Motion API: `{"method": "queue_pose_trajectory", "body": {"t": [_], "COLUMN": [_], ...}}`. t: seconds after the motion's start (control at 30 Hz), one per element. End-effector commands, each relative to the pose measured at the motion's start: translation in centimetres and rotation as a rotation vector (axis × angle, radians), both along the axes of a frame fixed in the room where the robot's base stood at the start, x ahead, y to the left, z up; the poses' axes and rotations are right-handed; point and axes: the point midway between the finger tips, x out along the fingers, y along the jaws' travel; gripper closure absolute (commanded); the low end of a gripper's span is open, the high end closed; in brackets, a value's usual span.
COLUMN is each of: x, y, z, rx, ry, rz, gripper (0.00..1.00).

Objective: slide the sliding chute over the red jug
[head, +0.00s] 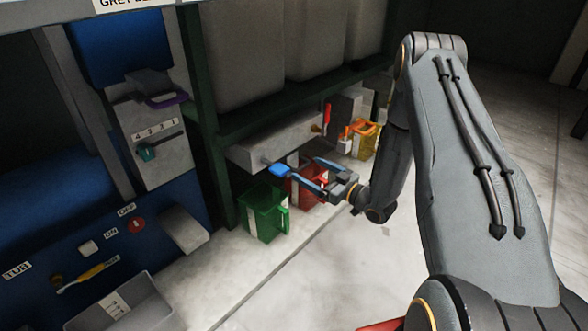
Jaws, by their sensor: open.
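The red jug (313,196) stands on the floor under a long grey box (278,140), partly hidden behind my gripper. My gripper (301,167) is open in front of the box and above the front of the red jug, its two fingers pointing left toward the box. A bright blue piece (278,171) sits at the tip of the nearer finger; I cannot tell whether it is the sliding chute's handle or whether it touches the finger. I cannot clearly make out the chute itself.
A green jug (264,212) stands left of the red one, and a yellow jug (361,147) stands to the right, below an orange piece (362,127). A red lever (327,113) rises above the box. A blue machine panel (110,235) is at left. Open floor lies in front.

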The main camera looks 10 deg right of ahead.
Motion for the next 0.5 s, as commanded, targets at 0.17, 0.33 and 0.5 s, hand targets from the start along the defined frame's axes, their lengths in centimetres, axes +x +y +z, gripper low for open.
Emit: {"method": "queue_pose_trajectory", "body": {"t": [0.17,0.33,0.5], "x": [1.1,3.2,5.1], "y": [0.8,2.4,3.8], "z": [-0.2,-0.3,-0.3], "rx": [0.004,0.004,0.005], "ry": [-0.008,-0.008,-0.006], "rz": [0.005,0.006,0.005], "gripper": [0.15,0.15,0.15]}}
